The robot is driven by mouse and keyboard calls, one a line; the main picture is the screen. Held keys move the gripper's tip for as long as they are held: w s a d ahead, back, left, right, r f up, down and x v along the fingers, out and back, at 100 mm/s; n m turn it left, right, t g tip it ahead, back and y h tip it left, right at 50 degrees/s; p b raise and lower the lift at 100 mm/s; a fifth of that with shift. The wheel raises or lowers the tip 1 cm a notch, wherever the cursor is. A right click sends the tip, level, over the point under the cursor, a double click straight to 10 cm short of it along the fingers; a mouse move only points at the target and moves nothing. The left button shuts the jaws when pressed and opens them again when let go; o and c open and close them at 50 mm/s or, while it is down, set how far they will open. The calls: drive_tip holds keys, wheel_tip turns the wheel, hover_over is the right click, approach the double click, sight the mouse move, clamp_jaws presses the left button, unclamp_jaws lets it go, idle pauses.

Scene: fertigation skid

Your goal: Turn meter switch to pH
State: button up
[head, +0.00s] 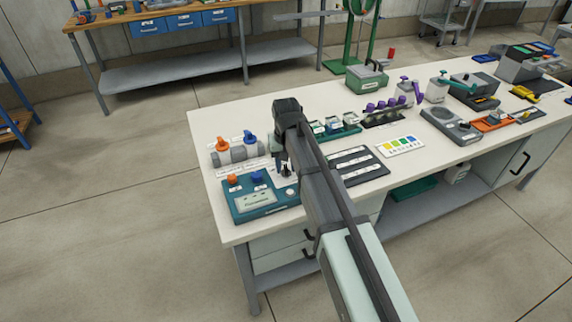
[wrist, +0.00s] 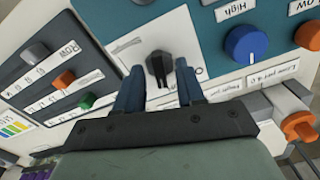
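The meter (head: 262,203) is a teal box with a pale panel at the near left of the bench; its panel also shows in the wrist view (wrist: 215,75). A black switch (wrist: 158,68) stands on the white panel in the wrist view. My gripper (wrist: 160,74) is open, its two dark blue fingers apart on either side of the switch; I cannot tell whether they touch it. A blue knob (wrist: 246,44) and an orange knob (wrist: 309,36) sit to the right. In the head view my gripper (head: 284,168) is over the meter's right end and hides the switch.
A colour chart (head: 400,145) and several small instruments fill the bench farther right. The bench's left front edge is close to the meter.

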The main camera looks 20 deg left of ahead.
sight(286, 168)
wheel_tip(286, 168, up, 14)
idle(0.8)
drive_tip(key=shift+f, duration=0.15)
